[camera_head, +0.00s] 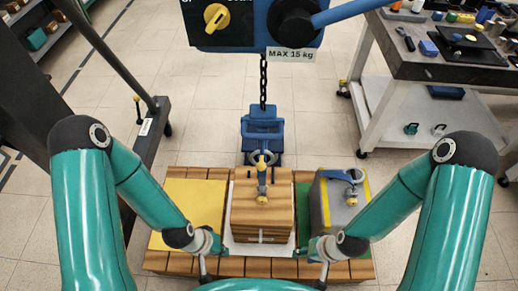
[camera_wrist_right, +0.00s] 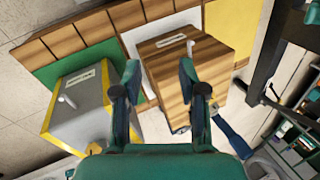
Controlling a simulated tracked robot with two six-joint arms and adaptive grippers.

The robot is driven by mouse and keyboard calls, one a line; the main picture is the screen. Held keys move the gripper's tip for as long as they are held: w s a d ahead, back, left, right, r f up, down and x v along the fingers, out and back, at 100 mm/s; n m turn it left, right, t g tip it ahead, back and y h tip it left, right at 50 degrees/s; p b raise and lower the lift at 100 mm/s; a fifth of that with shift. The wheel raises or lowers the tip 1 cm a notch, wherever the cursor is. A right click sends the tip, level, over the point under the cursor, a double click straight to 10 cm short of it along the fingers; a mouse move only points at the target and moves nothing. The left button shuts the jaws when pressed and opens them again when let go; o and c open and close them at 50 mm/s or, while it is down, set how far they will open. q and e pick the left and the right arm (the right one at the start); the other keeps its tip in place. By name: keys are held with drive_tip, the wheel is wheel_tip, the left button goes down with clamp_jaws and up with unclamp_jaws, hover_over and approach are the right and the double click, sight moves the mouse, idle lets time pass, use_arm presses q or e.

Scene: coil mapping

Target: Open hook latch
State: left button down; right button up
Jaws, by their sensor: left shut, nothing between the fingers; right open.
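The blue hook block (camera_head: 262,134) hangs on a dark chain at the middle of the head view. Its pale hook (camera_head: 263,158) is just above a wooden crate (camera_head: 262,215). A blue and yellow fitting (camera_head: 262,188) stands below the hook at the crate's top; whether it is caught in the hook, and how the latch sits, is too small to tell. My left gripper (camera_head: 204,266) is shut and empty, low at the front left of the crate. My right gripper (camera_head: 323,272) is low at the front right; in the wrist view (camera_wrist_right: 158,68) its fingers are open, with nothing gripped.
A grey block with yellow edges (camera_head: 325,212) stands right of the crate with a blue fitting (camera_head: 345,176) on top. A yellow pad (camera_head: 193,205) lies at left on the plank pallet (camera_head: 278,268). A blue hoist (camera_head: 235,25) hangs above. A tool cart (camera_head: 400,110) stands at right.

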drive_tip(key=shift+w+a, duration=0.15)
drive_tip(key=shift+w, duration=0.1)
